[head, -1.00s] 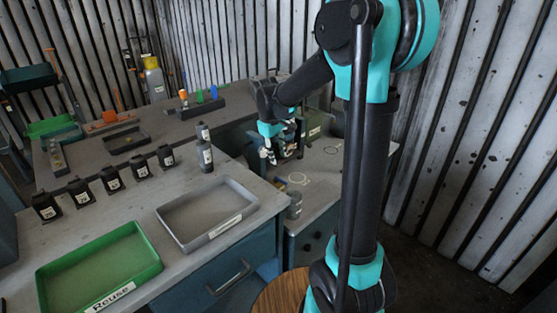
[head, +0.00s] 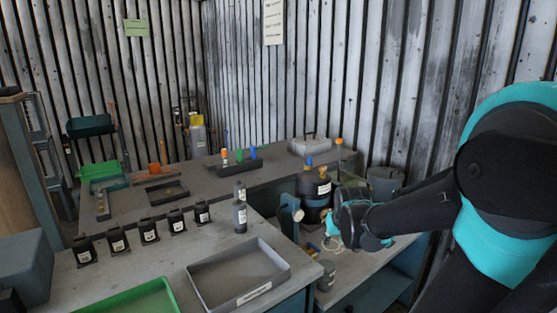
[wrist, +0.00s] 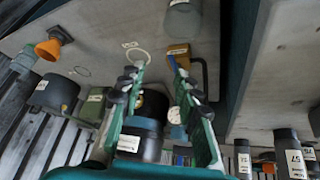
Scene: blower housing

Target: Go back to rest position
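My gripper (head: 333,232) hangs over the lower bench at right of centre in the head view. In the wrist view its two green fingers (wrist: 155,68) are spread apart, with nothing held between them. Beyond the fingers, a dark canister (wrist: 140,140) with a white label shows; this appears to be the dark labelled container (head: 316,188) just behind my gripper in the head view. My arm reaches in from the right edge. The task names no other object.
A grey tray (head: 281,272), a green tray (head: 145,300), several black labelled bottles (head: 149,231) and a taller grey bottle (head: 240,212) stand on the left bench. A grey pot (head: 326,275) and a bucket (head: 384,180) are near my gripper. A corrugated wall stands behind.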

